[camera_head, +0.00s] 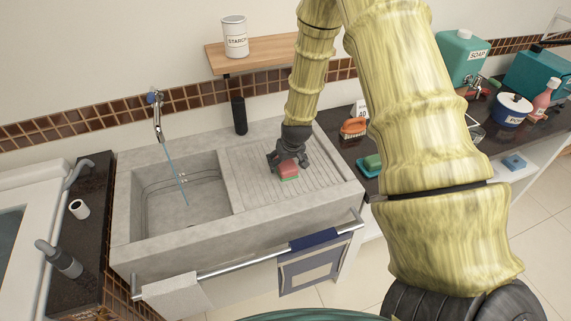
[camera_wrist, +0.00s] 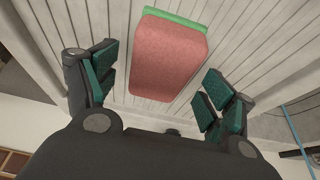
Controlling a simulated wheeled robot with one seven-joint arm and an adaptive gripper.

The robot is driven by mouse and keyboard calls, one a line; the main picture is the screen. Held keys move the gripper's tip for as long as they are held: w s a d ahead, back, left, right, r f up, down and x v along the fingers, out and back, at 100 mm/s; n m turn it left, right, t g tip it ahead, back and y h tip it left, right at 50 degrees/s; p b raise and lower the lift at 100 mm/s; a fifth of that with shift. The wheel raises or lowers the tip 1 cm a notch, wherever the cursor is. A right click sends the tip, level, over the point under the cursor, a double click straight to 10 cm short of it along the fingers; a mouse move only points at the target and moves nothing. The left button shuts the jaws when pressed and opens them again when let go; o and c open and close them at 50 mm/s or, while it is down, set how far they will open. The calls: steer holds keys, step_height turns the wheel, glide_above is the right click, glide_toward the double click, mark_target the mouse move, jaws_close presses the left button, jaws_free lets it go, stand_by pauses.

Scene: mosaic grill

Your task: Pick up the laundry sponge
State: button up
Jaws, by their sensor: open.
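The laundry sponge (camera_head: 288,170) is a small reddish-pink block with a green layer. It lies on the ribbed drainboard (camera_head: 321,172) to the right of the sink basin. In the wrist view the sponge (camera_wrist: 170,58) shows its pink face, with the green edge at the far end. My gripper (camera_head: 287,163) is right over it in the head view and partly covers it. In the wrist view my gripper (camera_wrist: 158,88) is open, with a finger on each side of the sponge and visible gaps between. The fingers do not touch it.
A sink basin (camera_head: 180,195) with running water lies to the left. An orange brush (camera_head: 354,128) and a green sponge-like block (camera_head: 371,165) are on the dark counter at right. A shelf (camera_head: 265,54) with a starch can (camera_head: 235,37) hangs behind. A towel rail (camera_head: 250,260) runs along the front.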

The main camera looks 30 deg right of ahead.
steer(key=shift+x, duration=0.95)
steer(key=shift+f, duration=0.15)
stand_by(0.3)
steer(key=c, duration=1)
steer(key=shift+r+b, duration=0.8)
steer(key=shift+r, duration=0.9)
steer(key=shift+s+a+r+b, duration=0.15)
steer(key=shift+r+b, duration=0.1)
steer(key=shift+b, duration=0.05)
steer(key=s+a+b, duration=0.1)
steer(key=s+a, duration=0.2)
steer(key=s, duration=0.1)
steer(key=s+a+r+b, duration=0.1)
steer(key=s+a+b, duration=0.1)
steer(key=s+a, duration=0.1)
steer(key=s+a+b, duration=0.2)
steer(key=s+a, duration=0.1)
steer(key=s, duration=0.2)
steer(key=shift+s+a+r, duration=0.2)
steer(key=shift+a+r, duration=0.05)
steer(key=shift+r, duration=0.05)
